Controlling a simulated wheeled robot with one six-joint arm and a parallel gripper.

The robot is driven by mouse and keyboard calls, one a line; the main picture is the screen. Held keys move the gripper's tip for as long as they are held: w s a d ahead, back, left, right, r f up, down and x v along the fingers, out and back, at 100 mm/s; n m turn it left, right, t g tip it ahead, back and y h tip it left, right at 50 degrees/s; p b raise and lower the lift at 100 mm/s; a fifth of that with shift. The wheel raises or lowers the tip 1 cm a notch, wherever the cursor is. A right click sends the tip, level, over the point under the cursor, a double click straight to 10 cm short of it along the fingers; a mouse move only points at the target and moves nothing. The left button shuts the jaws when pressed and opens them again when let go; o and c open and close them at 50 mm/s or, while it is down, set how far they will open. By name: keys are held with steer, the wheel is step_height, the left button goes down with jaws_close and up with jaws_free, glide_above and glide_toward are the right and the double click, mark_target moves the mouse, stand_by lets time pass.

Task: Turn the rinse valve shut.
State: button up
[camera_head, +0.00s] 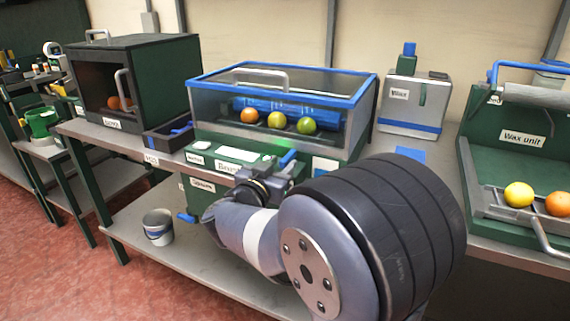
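A glass-lidded unit with a blue frame (215,76) stands mid-bench, with a green base whose labels are hard to read. A blue lever (287,158) sticks up at the front of this base, tilted to the right; it looks like the rinse valve handle. My gripper (265,181) is right in front of the base, just below and left of the lever. My arm hides part of the base and the gripper's fingers. I cannot tell whether the gripper touches the lever, or whether it is open or shut.
Several fruits, including an orange (249,115), sit inside the lidded unit. A dark green box (160,75) stands left, a grey canister (413,103) right, and the wax unit (523,137) far right. A small bucket (158,226) stands on the lower shelf. Another blue handle (186,218) sits low.

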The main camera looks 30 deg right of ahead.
mark_target(282, 164)
steer(key=shift+x, duration=1.55)
jaws_close()
